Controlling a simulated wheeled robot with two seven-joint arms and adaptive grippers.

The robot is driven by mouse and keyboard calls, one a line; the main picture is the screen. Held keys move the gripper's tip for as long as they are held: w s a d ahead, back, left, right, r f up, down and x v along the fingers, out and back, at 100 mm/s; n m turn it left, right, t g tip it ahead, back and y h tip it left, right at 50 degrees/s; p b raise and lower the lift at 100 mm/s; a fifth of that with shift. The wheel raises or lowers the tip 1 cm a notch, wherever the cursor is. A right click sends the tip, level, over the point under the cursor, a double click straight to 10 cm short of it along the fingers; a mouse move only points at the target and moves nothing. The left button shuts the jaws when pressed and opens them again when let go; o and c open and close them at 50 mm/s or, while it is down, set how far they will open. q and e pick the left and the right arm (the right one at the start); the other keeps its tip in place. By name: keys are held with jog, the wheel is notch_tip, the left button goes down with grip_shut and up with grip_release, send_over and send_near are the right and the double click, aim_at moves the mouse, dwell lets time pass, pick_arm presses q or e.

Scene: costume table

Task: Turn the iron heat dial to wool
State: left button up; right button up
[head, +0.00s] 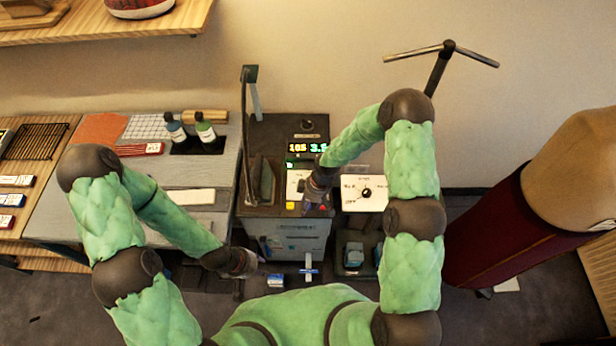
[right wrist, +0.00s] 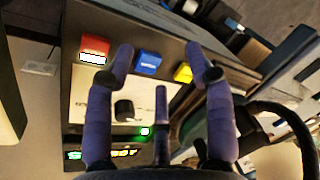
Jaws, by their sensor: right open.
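A white panel (head: 350,204) with a black round dial (head: 366,193) and small labels around it is right of my right forearm in the head view; the labels are too small to read. A second black knob (right wrist: 124,109) sits on a pale plate in the right wrist view, beside red (right wrist: 95,47), blue (right wrist: 148,63) and yellow (right wrist: 184,72) buttons. My right gripper (right wrist: 160,66) is open and empty over this button box, its fingers in front of the plate. My left gripper (head: 248,264) hangs low, left of the box; its fingers are unclear.
A lit display (head: 307,148) is on the dark machine. A dark upright object (head: 265,182) stands at its left. Two bottles (head: 205,128) stand on the grey table (head: 80,190). A maroon dress form (head: 490,235) is at right. A T-shaped stand (head: 440,60) rises behind my right arm.

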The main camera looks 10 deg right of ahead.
jog(key=w+d+r+n+h, duration=0.25)
jog(key=w+r+n, duration=0.45)
jog(key=w, duration=0.4)
jog(key=shift+m+t, duration=0.3)
jog(key=shift+m, duration=0.1)
jog(key=f, duration=0.3)
jog(key=f+p, duration=0.1)
jog(key=f, duration=0.2)
jog(key=a+f+p, duration=0.1)
jog(key=f, duration=0.3)
jog(key=shift+w, duration=0.2)
grip_shut()
